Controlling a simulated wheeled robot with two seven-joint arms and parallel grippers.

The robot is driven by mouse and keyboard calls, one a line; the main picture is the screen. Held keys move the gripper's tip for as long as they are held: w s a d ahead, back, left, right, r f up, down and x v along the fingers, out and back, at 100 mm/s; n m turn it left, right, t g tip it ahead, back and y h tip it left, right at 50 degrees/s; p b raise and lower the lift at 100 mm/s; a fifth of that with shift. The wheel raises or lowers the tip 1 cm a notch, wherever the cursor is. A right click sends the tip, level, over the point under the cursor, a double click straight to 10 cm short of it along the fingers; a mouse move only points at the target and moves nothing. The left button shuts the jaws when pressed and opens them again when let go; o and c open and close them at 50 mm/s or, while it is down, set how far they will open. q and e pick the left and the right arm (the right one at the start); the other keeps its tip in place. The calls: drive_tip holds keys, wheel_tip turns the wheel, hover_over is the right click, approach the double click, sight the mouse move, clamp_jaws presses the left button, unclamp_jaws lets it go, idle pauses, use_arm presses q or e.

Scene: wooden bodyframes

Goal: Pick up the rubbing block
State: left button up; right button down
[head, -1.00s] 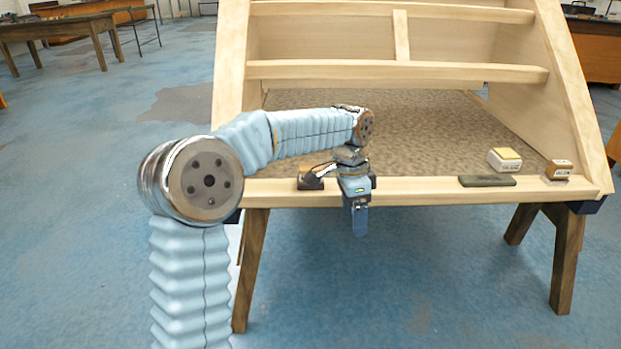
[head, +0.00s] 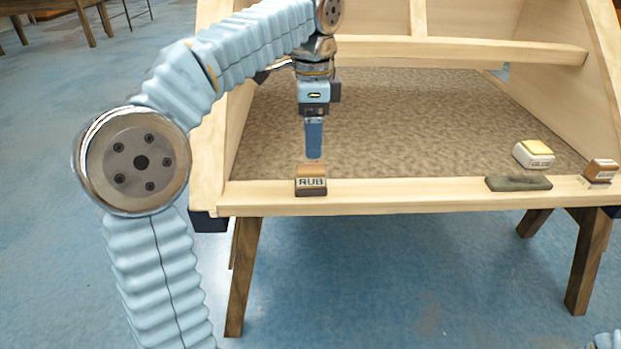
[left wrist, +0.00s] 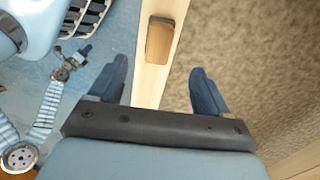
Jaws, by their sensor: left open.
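The rubbing block (head: 311,181) is a small brown block with a pale face marked "RUB". It sits on the front wooden rail of the frame, left of the rail's middle. It also shows in the left wrist view (left wrist: 160,40), on the rail beyond the fingertips. My left gripper (head: 314,155) points down just above and behind the block in the head view. In the left wrist view its two fingers (left wrist: 157,78) are spread wide on either side of the rail, with nothing between them but the rail. My right gripper is out of view.
The wooden frame's front rail (head: 420,192) runs across the view. On its right part lie a dark flat bar (head: 518,183) and a brown-and-white block (head: 601,172). A white-and-yellow block (head: 533,154) stands on the mottled panel (head: 420,120) behind. The rail between is clear.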

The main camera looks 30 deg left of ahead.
sight(311, 168)
use_arm(q)
wheel_tip(311, 168, down, 6)
drive_tip(key=shift+r+b, duration=0.2)
drive_tip(key=shift+b, duration=0.35)
drive_tip(key=f, duration=0.2)
drive_tip(key=f+b, duration=0.1)
drive_tip(key=f, duration=0.2)
drive_tip(key=shift+s+a+f, duration=0.1)
drive_tip(key=shift+s, duration=0.1)
drive_tip(key=shift+c, duration=0.4)
drive_tip(key=c, duration=1.1)
